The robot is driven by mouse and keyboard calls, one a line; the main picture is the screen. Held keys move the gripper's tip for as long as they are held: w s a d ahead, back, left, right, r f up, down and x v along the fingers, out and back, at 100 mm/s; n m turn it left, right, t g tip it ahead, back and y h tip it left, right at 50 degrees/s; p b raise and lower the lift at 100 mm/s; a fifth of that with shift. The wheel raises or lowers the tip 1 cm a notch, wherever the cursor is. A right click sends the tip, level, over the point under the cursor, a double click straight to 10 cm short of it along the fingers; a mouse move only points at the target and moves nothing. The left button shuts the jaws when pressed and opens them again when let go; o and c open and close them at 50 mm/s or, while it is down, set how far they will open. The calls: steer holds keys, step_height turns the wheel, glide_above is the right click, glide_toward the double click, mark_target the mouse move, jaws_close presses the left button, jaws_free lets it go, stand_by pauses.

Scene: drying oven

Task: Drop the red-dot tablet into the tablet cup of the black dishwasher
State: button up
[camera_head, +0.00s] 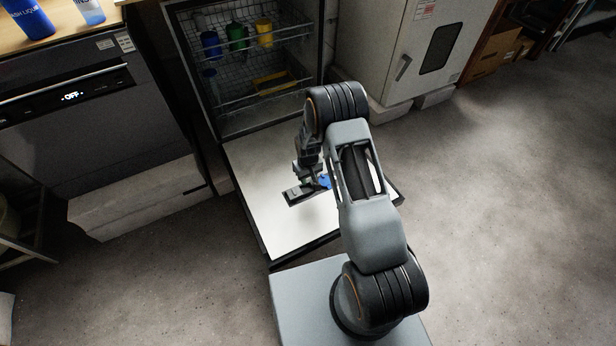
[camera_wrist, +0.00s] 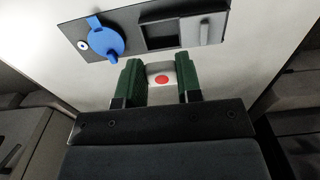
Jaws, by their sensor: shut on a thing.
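The white tablet with a red dot (camera_wrist: 162,82) is held between the green finger pads of my gripper (camera_wrist: 160,68) in the wrist view. Just beyond the fingertips is the dark dispenser panel (camera_wrist: 130,48) with a square open tablet cup (camera_wrist: 160,37). The tablet is apart from the cup in the picture. A grey sliding lid (camera_wrist: 204,31) is to the cup's right and a round blue cap (camera_wrist: 103,42) to its left. In the head view the panel (camera_head: 293,196) lies on the lowered white inner door (camera_head: 290,232) of the open dishwasher (camera_head: 322,50), partly hidden by my arm.
Racks with blue, green and yellow cups (camera_head: 237,36) stand inside the open dishwasher. A closed dark machine reading OFF (camera_head: 70,95) is at left, under a counter with blue bottles. A pale oven-like cabinet (camera_head: 385,45) stands at back right. The floor at right is clear.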

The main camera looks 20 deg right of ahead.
mark_target(307, 187)
steer(key=shift+f+b, duration=2.25)
steer(key=shift+f, duration=0.85)
steer(key=o, duration=1)
steer(key=shift+c, duration=0.2)
steer(key=shift+a, duration=0.1)
step_height(307, 187, up, 14)
steer(key=p, duration=0.4)
steer(key=shift+p, duration=0.4)
steer(key=shift+f, duration=0.1)
